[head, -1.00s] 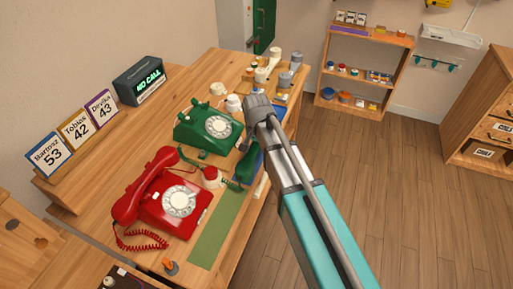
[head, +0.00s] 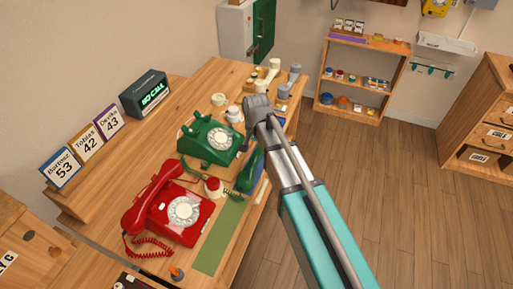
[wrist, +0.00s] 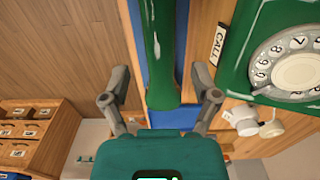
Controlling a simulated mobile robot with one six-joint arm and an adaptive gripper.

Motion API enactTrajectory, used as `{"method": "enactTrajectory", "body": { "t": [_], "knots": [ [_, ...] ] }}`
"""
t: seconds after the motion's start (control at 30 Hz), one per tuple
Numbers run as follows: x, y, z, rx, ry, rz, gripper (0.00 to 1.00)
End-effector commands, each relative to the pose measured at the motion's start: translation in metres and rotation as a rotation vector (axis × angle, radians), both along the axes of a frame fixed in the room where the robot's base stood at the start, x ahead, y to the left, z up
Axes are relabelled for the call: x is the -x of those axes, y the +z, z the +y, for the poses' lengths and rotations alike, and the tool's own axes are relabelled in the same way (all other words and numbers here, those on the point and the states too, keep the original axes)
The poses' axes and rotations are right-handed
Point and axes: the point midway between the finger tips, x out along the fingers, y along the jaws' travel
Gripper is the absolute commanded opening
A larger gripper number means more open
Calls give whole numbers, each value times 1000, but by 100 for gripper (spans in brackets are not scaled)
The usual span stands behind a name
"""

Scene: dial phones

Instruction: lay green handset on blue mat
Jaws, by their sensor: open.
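The green handset (head: 247,174) is at the right side of the green dial phone (head: 209,143), over the blue mat (head: 262,171) near the table's front edge. In the wrist view the green handset (wrist: 161,50) runs lengthwise between my fingers, with strips of the blue mat (wrist: 183,45) showing beside it. My gripper (wrist: 160,95) is open, one finger on each side of the handset, with gaps showing. Whether the handset rests fully on the mat I cannot tell. In the head view my wrist hides part of the mat and the handset's far end.
A red dial phone (head: 168,206) with its handset on it stands nearer on the table. A green mat (head: 220,238) lies beside it. A red-and-white item (head: 213,187) sits between the phones. Cups and small items crowd the table's far end. The floor at right is free.

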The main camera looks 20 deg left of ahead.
Motion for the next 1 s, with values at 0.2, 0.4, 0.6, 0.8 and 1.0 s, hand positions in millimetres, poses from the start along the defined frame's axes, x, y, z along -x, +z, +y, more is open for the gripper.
{"method": "enactTrajectory", "body": {
  "t": [0.2, 0.4, 0.6, 0.8, 1.0],
  "knots": [
    [0, 23, 0, 0, 0, 0, 78],
    [0, 39, 0, 0, 0, 0, 78],
    [0, 53, 0, 0, 1, 0, 78],
    [0, 60, 0, 0, 1, 0, 78],
    [0, 61, 0, 0, 1, 0, 78]
  ]
}}
